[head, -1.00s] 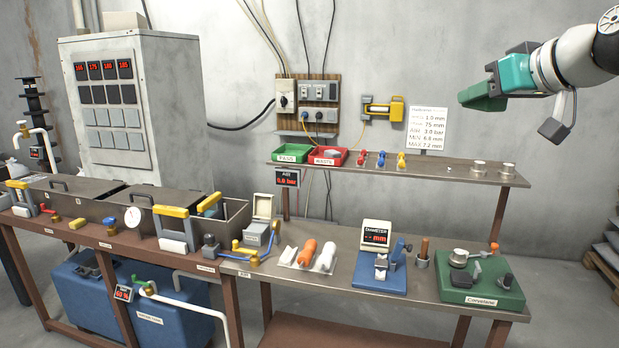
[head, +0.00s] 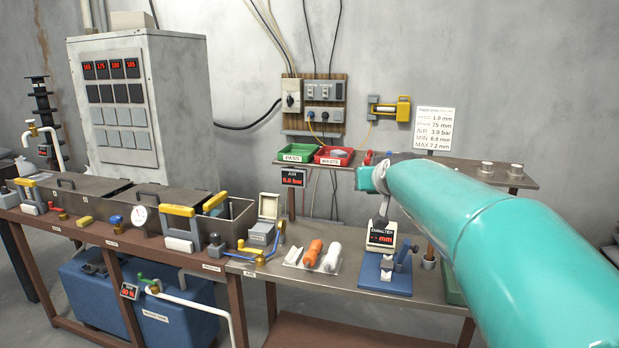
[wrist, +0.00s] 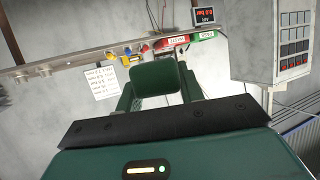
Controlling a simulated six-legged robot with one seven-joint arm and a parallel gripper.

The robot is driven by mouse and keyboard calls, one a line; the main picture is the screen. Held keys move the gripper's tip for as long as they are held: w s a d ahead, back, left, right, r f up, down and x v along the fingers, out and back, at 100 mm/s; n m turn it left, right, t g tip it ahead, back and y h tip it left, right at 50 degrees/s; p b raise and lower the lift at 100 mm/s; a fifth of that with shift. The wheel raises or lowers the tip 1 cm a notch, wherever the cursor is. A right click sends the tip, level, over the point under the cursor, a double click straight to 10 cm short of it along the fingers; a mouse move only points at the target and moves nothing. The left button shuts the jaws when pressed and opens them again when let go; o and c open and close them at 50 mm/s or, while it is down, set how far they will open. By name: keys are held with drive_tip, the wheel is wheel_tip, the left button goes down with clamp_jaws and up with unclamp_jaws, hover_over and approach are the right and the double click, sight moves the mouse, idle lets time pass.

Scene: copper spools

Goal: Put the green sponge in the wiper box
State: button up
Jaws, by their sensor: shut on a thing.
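The green sponge (wrist: 154,77) is a dark green block with rounded corners, between the two fingers of my gripper (wrist: 157,88) in the wrist view. My gripper is shut on it, well above the benches. In the head view my teal arm covers the right side, and I cannot make out the sponge there. A small grey box (head: 260,238) with a raised lid stands at the bench, left of the white and orange pieces. It looks like the wiper box, but I cannot read a label on it. My gripper is to its right, apart from it.
A gauge on a blue base (head: 386,280) stands under my arm. A rear shelf (head: 450,175) carries a green tray (head: 297,152) and a red tray (head: 334,155). Yellow-handled gates (head: 177,211) rise from the trough at left. The front bench strip before the box is narrow.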

wheel_tip(320, 180, down, 22)
drive_tip(key=w+a, duration=0.2)
drive_tip(key=w, duration=0.1)
drive_tip(key=s+d+f, duration=0.1)
drive_tip(key=s+f, duration=0.3)
drive_tip(key=f, duration=0.6)
drive_tip(key=s+d+f, duration=0.1)
drive_tip(key=s+f, duration=0.4)
drive_tip(key=f, duration=0.4)
drive_tip(key=s+d+f, duration=0.1)
drive_tip(key=s+f, duration=0.4)
drive_tip(key=f, duration=0.5)
drive_tip(key=shift+d+f+m+h, duration=0.15)
drive_tip(key=shift+f+m+h, duration=0.15)
drive_tip(key=shift+h, duration=0.1)
drive_tip(key=shift+d, duration=0.1)
drive_tip(key=shift+a, duration=0.25)
